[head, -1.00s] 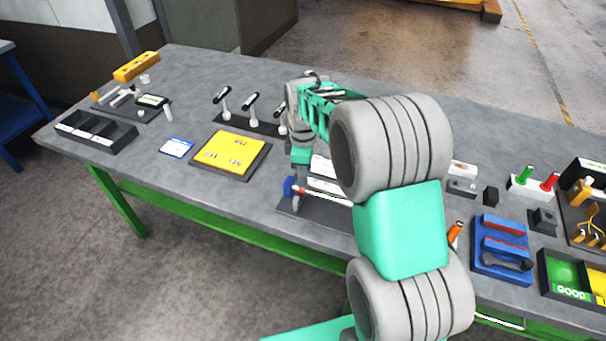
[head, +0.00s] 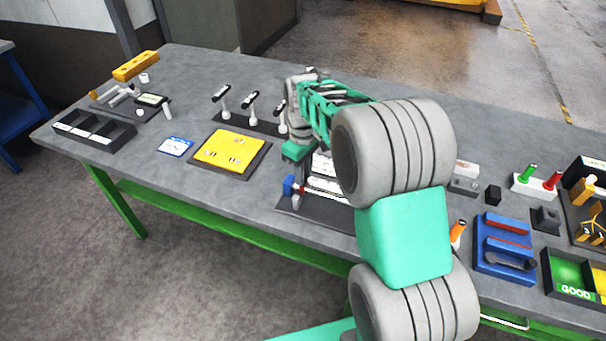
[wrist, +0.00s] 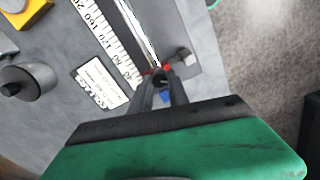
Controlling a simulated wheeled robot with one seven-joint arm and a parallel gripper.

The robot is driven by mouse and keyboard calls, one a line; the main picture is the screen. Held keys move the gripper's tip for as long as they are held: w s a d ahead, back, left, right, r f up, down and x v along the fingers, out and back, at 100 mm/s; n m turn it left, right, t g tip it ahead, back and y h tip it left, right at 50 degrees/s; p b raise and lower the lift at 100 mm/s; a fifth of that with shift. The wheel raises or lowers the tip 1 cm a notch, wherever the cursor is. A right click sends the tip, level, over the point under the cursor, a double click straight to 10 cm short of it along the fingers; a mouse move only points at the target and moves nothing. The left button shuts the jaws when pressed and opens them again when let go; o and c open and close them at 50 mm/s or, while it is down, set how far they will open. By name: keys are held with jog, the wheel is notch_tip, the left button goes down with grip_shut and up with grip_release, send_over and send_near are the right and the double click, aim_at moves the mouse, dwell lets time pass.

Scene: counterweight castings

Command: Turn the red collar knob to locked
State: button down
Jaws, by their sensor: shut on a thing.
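The red collar knob (wrist: 166,68) shows in the wrist view as small red patches at my fingertips. My gripper (wrist: 162,80) is shut on it, and the fingers hide most of it. In the head view my gripper (head: 299,180) reaches down to the left end of a dark fixture plate (head: 318,212), with a blue part (head: 288,185) beside it. The wrist view shows a bright metal rod (wrist: 139,36) running up from the knob, beside a white numbered scale (wrist: 105,35). The knob's marking is hidden.
A white label plate (wrist: 98,83) lies beside the scale. A yellow panel (head: 230,150) and a row of black-topped levers (head: 251,105) stand to the left and behind. A blue fixture (head: 503,250) is on the right. Bare bench lies left of the fixture plate.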

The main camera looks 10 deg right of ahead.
jog(key=m+b, duration=0.1)
jog(key=m, duration=1.1)
jog(key=shift+b, duration=0.3)
dwell(0.3)
jog(key=c, duration=1.3)
grip_release()
jog(key=shift+o, duration=0.2)
jog(key=shift+r, duration=0.15)
notch_tip(320, 180, up, 8)
jog(key=shift+f+b, duration=0.2)
jog(key=shift+b, duration=0.45)
